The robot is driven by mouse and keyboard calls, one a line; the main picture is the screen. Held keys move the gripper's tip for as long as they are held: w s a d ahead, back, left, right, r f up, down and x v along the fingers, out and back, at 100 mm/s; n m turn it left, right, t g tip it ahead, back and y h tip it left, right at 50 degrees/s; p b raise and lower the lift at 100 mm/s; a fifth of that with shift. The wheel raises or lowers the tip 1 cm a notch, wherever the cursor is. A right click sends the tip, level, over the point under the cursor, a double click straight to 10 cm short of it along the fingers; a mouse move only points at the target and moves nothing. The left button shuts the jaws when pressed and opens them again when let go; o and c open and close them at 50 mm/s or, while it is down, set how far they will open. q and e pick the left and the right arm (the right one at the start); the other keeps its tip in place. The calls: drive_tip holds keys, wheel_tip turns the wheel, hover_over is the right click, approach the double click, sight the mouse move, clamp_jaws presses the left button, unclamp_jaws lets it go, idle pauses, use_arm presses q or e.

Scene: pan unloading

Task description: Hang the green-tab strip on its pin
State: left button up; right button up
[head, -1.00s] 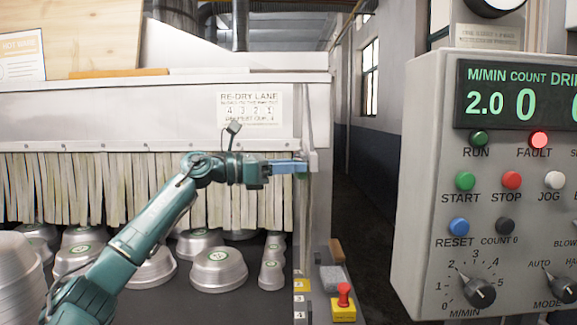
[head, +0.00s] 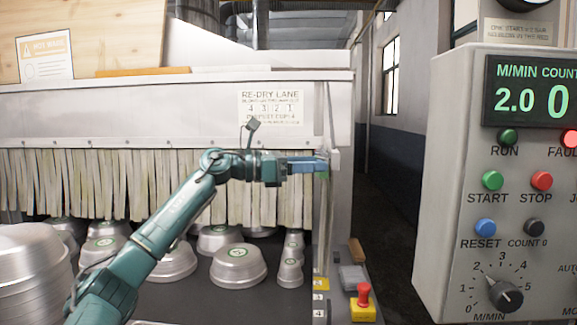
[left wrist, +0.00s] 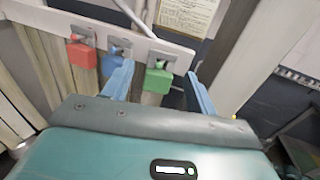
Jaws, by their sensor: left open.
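The green tab (left wrist: 158,79) hangs at the right end of a pale rail (left wrist: 62,22) in the left wrist view, just below a metal plate. A pale strip (left wrist: 151,98) runs down from it. Whether the tab is fully seated on its pin cannot be told. My left gripper (left wrist: 159,70) is open, with one blue finger on each side of the green tab. In the head view the gripper (head: 324,166) is at the right end of the strip curtain, beside the post. My right gripper is not in view.
A blue tab (left wrist: 117,50) and a red tab (left wrist: 82,53) hang left of the green one. The strip curtain (head: 110,185) hangs above several upturned metal pans (head: 238,263). A control panel (head: 455,180) stands at the right. A red button (head: 363,295) sits below the post.

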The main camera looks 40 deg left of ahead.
use_arm(q)
drive_tip(key=b+v, duration=0.7)
drive_tip(key=v, duration=0.5)
drive_tip(key=shift+s+a, duration=0.15)
drive_tip(key=shift+s, duration=0.15)
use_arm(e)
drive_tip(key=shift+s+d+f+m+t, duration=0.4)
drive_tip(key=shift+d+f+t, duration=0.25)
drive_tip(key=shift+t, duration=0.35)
